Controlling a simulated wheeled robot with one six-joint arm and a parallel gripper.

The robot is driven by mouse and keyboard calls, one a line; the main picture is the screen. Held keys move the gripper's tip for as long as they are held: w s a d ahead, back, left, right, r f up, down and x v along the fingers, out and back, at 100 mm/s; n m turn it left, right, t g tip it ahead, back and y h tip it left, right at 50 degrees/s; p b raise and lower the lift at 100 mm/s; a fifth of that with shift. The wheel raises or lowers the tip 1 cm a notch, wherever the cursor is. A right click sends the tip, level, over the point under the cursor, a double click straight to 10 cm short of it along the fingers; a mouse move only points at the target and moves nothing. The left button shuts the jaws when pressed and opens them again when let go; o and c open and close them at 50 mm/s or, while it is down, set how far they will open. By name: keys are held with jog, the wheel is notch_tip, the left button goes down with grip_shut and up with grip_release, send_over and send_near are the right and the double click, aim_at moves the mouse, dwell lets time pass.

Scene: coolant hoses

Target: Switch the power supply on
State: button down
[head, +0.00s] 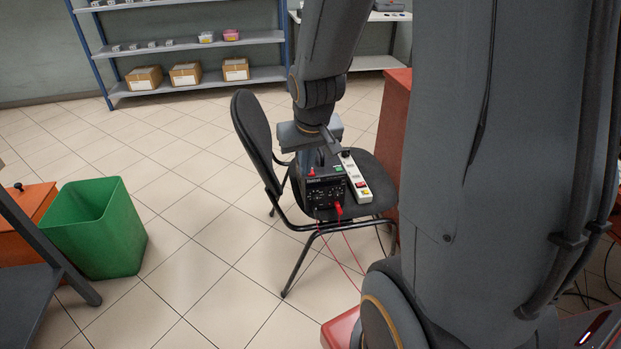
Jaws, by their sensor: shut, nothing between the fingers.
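The power supply (325,191) is a black box with a light label, standing on the seat of a black chair. A small red part shows at its top left edge, and a red plug with red leads is at its lower front. I cannot make out its power switch or whether it is on. My gripper (343,152) is shut and empty, pointing down above and behind the power supply, close to the far end of a white power strip (355,178). Whether it touches either is too small to tell.
The chair backrest (257,141) rises left of my gripper. A red cabinet (394,125) stands close to the right. A green bin (95,228) is on the floor at left. Shelves with cardboard boxes (185,73) are at the back. Tiled floor between is clear.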

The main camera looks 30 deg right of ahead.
jog(key=w+d+f+m+t+h+b, duration=0.1)
jog(key=w+d+f+t+b, duration=0.2)
jog(key=w+d, duration=0.6)
jog(key=shift+w+d+f+b, duration=0.15)
jog(key=shift+w+f+b, duration=0.45)
jog(key=shift+w, duration=0.25)
jog(key=b, duration=0.2)
send_over(312, 177)
notch_tip(312, 177, down, 8)
jog(key=shift+s+f, duration=0.15)
jog(key=shift+f, duration=0.1)
jog(key=shift+s+f, duration=0.2)
jog(key=shift+f, duration=0.7)
jog(key=shift+s+f, duration=0.15)
jog(key=shift+f, duration=0.7)
jog(key=shift+s+f, duration=0.1)
jog(key=shift+f, duration=0.2)
jog(key=shift+r, duration=0.1)
